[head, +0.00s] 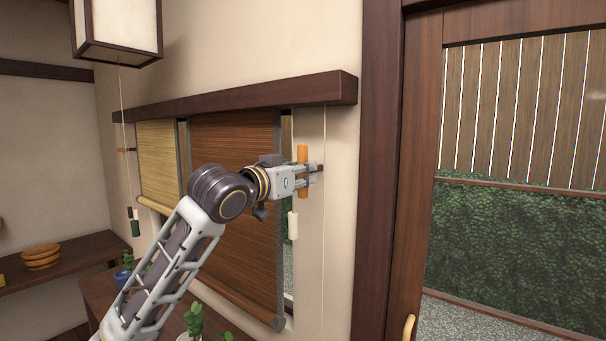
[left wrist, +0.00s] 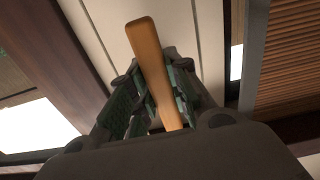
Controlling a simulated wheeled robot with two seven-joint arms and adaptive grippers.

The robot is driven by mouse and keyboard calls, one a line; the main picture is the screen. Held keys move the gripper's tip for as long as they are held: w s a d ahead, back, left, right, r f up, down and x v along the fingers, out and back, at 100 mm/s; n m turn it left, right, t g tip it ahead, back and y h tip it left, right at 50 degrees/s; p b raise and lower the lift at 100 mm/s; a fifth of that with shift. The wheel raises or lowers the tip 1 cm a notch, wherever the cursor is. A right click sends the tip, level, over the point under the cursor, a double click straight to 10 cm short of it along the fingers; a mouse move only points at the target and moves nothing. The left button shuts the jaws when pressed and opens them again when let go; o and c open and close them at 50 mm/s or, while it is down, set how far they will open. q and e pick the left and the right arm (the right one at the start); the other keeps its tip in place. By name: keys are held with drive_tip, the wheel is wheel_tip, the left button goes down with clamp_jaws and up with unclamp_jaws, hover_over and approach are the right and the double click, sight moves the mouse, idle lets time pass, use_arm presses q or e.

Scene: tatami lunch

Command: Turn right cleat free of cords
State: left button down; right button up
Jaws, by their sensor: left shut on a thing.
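The right cleat (head: 303,154) is an orange-brown wooden bar. It stands upright on the pale wall strip beside the dark brown blind (head: 235,190). My left gripper (head: 312,175) reaches it from the left and is shut on its middle; the ends stick out above and below. In the left wrist view the cleat (left wrist: 147,50) runs between the two fingers, slightly tilted. A thin cord (head: 324,240) hangs straight down just right of the cleat. A white cord pull (head: 293,226) hangs below the gripper. The gripper hides where the cleat meets its mount. My right gripper is out of view.
A left cleat (head: 125,150) lies level beside the yellow blind (head: 158,165), with a dark green pull (head: 136,227) below. A wooden beam (head: 240,95) runs above the blinds. Potted plants (head: 194,320) stand on the low table. A door frame (head: 375,170) rises at right.

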use_arm(q)
drive_tip(key=c, duration=1.4)
unclamp_jaws()
drive_tip(key=shift+o, duration=0.4)
drive_tip(key=shift+s+a, duration=0.1)
drive_tip(key=shift+s, duration=0.05)
drive_tip(key=v, duration=1.1)
drive_tip(key=shift+s+a, duration=0.15)
drive_tip(key=shift+s, duration=0.15)
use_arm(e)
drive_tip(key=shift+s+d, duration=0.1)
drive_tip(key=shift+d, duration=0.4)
use_arm(q)
drive_tip(key=shift+f, duration=0.15)
